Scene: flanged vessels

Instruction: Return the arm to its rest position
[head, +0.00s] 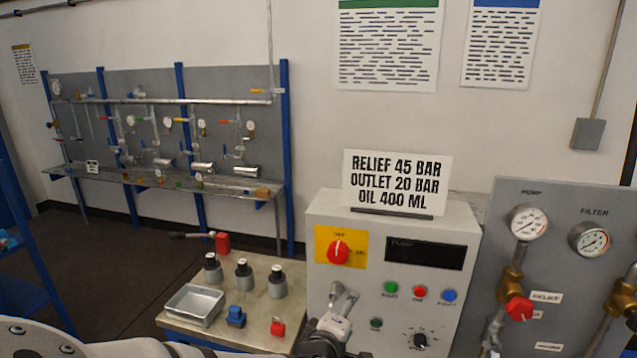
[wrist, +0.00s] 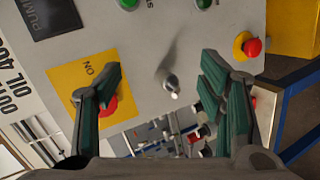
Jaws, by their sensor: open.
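My gripper (head: 335,325) is low in the middle of the head view, in front of the grey control cabinet (head: 330,215). My arm reaches to it from the lower left. In the wrist view my gripper (wrist: 163,85) has its two green-padded fingers spread wide, with nothing held. A small metal lever (wrist: 170,82) on the cabinet face shows between the fingers, apart from both. The left finger partly covers the red rotary knob (wrist: 108,106) on its yellow plate. In the head view that knob (head: 338,252) is in full sight.
A bench (head: 180,322) at left carries a metal tray (head: 194,306), several dark-topped grey containers and small blue and red items. A gauge panel (head: 560,265) stands at right. A red button (wrist: 252,47) on yellow sits near the right finger. Open floor (head: 100,245) lies behind the bench.

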